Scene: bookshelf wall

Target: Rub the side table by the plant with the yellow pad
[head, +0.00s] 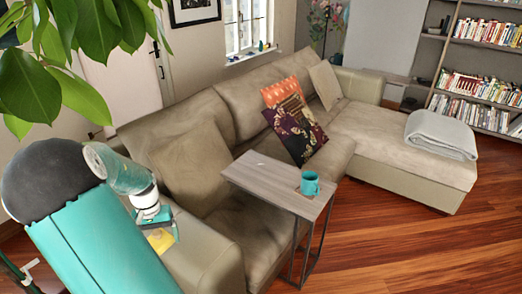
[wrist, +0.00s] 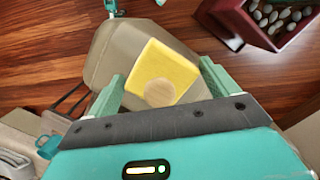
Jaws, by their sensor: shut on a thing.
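The yellow pad (head: 161,240) is held in my gripper (head: 152,222), above the near arm of the sofa in the head view. In the wrist view the pad (wrist: 172,60), with a round wooden knob (wrist: 160,92), sits between the fingers of my gripper (wrist: 163,88). A grey wood-topped side table (head: 265,178) on thin dark legs stands over the sofa's front edge, to the right of my gripper and apart from the pad. A teal mug (head: 310,184) stands on its right end. Green plant leaves (head: 60,55) hang at the upper left.
The beige corner sofa (head: 190,165) carries several cushions and a folded grey blanket (head: 441,134). A dark red planter with pebbles (wrist: 237,20) shows in the wrist view. A bookshelf (head: 480,75) stands at the back right. The wooden floor (head: 410,235) is clear at the front right.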

